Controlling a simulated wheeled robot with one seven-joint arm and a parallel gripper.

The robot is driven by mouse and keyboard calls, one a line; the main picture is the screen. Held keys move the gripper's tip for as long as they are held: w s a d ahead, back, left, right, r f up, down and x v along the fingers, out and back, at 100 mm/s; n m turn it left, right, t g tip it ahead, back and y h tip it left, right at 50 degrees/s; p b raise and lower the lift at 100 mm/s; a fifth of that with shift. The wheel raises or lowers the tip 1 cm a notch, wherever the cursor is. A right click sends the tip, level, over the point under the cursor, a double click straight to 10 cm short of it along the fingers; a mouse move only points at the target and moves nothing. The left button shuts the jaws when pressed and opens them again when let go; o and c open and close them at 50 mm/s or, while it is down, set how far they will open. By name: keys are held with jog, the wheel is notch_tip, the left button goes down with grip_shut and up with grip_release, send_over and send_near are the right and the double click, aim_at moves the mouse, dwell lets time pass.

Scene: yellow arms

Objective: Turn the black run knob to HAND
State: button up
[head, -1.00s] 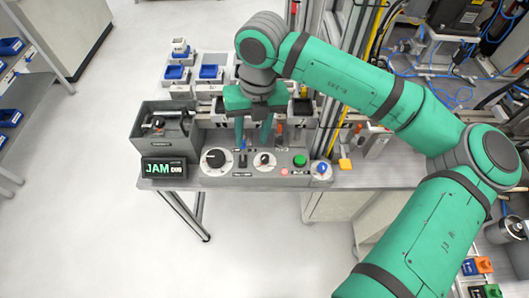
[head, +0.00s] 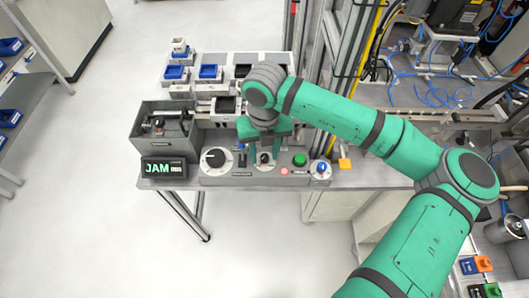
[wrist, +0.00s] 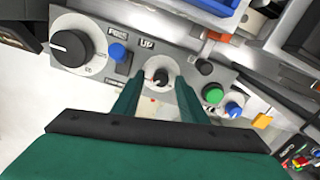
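The small black knob (head: 264,158) sits on a round white dial on the grey control panel (head: 230,179). In the wrist view this knob (wrist: 160,76) lies between the two finger ends and has a red mark on it. I cannot read its dial positions. My gripper (head: 265,156) is open and points down over the knob. In the wrist view the gripper (wrist: 160,84) shows a finger on each side of the knob, with gaps visible. I cannot tell how far the fingertips are above the panel.
A larger black dial knob (head: 213,158) and a blue switch (wrist: 118,53) stand left of the small knob. A green button (head: 299,160) and a blue knob (head: 322,169) are to the right. A JAM display (head: 164,169) and grey bin (head: 150,128) stand at the panel's left.

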jog(key=shift+d+f, duration=0.1)
jog(key=shift+f, duration=0.1)
jog(key=shift+w, duration=0.1)
grip_shut()
